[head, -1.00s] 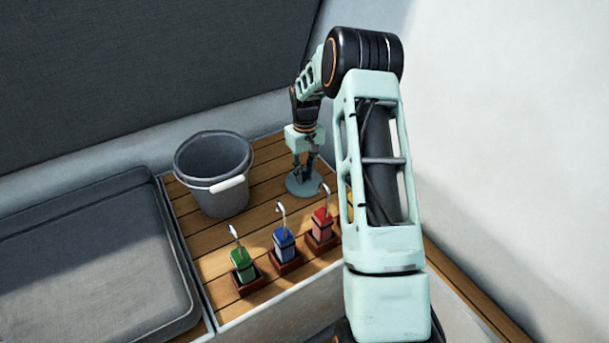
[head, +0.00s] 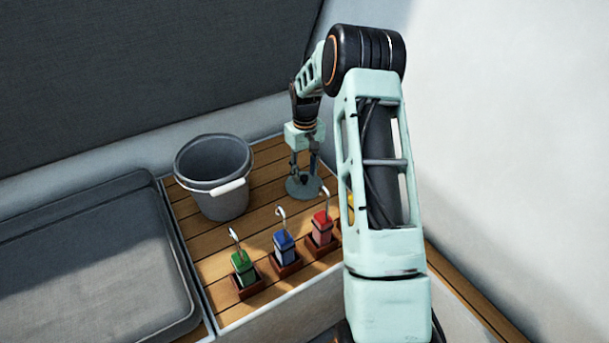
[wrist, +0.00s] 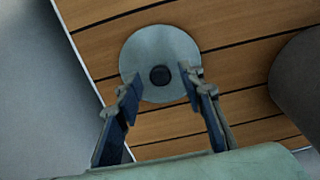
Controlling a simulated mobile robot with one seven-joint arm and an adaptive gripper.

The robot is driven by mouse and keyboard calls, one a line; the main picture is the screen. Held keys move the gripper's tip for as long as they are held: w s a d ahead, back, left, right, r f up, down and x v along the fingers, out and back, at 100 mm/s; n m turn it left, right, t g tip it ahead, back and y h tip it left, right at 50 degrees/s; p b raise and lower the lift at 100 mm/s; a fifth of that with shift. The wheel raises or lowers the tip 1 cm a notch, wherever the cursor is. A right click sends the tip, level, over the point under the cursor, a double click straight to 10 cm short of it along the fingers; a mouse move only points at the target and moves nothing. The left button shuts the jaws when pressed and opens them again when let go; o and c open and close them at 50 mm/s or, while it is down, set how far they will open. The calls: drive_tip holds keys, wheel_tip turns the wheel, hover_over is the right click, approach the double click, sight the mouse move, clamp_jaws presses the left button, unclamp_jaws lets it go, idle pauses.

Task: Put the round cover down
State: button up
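The round cover (head: 304,188) is a flat grey-green disc on the wooden slatted seat, at the back right of the bucket. In the wrist view the cover (wrist: 150,50) shows a dark round knob (wrist: 160,75) at its middle. My gripper (head: 304,174) is just above the cover, pointing down. In the wrist view my gripper (wrist: 160,82) has its two fingers spread wide, with clear gaps between them and the knob. It is open and holds nothing. The cover looks flat on the slats; whatever is under it is hidden.
A grey bucket (head: 215,165) with a white handle grip stands left of the cover. Green (head: 242,266), blue (head: 284,246) and red (head: 322,228) blocks with metal hooks stand in brown holders in front. A yellow thing is partly hidden behind my arm. A grey cushion (head: 80,270) lies left.

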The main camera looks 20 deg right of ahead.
sight(305, 177)
wheel_tip(305, 177, up, 10)
drive_tip(key=p, duration=0.2)
drive_tip(key=shift+r, duration=0.1)
idle(0.3)
